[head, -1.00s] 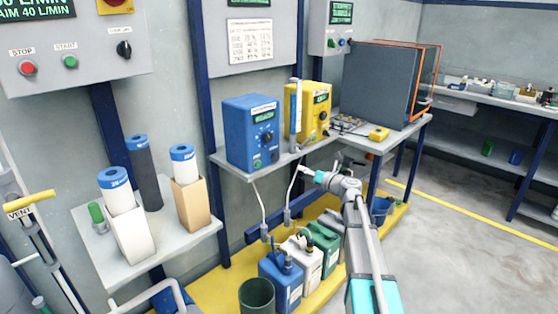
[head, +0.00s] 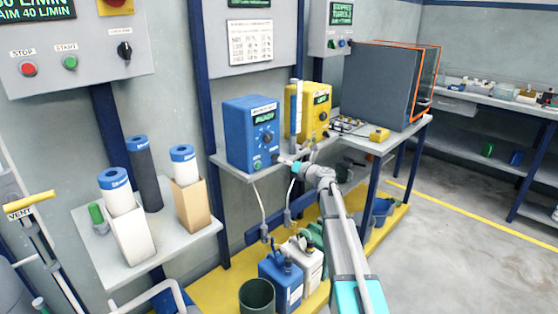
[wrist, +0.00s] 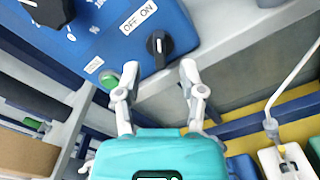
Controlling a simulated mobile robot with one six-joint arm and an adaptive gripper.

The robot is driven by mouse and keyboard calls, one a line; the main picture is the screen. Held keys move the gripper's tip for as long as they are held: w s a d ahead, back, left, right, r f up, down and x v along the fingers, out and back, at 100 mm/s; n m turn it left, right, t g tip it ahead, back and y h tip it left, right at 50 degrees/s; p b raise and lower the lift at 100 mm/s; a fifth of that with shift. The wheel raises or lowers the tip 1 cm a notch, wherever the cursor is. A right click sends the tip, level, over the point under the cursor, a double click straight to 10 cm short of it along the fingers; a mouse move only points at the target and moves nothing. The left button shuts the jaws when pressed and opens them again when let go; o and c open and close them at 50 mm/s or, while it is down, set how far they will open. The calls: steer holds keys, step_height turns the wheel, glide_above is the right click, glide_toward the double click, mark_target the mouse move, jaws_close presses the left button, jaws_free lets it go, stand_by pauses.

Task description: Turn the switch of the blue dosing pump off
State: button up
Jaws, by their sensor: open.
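The blue dosing pump (head: 250,145) stands on a grey wall shelf. Its front face fills the top of the wrist view (wrist: 100,45). Its switch (wrist: 159,45) is a black knob with a white mark, below an "OFF ON" label (wrist: 138,16). The mark runs roughly upright in the picture; I cannot tell firmly which word it points to. My gripper (wrist: 150,76) is open and empty, its fingertips just short of the pump face, below the switch and on either side of it. In the head view my gripper (head: 285,161) is at the pump's lower right front.
A green button (wrist: 109,79) sits by the left fingertip. A larger black dial (wrist: 48,8) is higher on the pump. The yellow pump (head: 311,108) stands to the right on the shelf (head: 240,170). A blue canister (head: 280,280) and a white one (head: 305,262) stand below.

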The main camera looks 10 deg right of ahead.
mark_target(276, 158)
steer(key=shift+x, duration=1.75)
jaws_close()
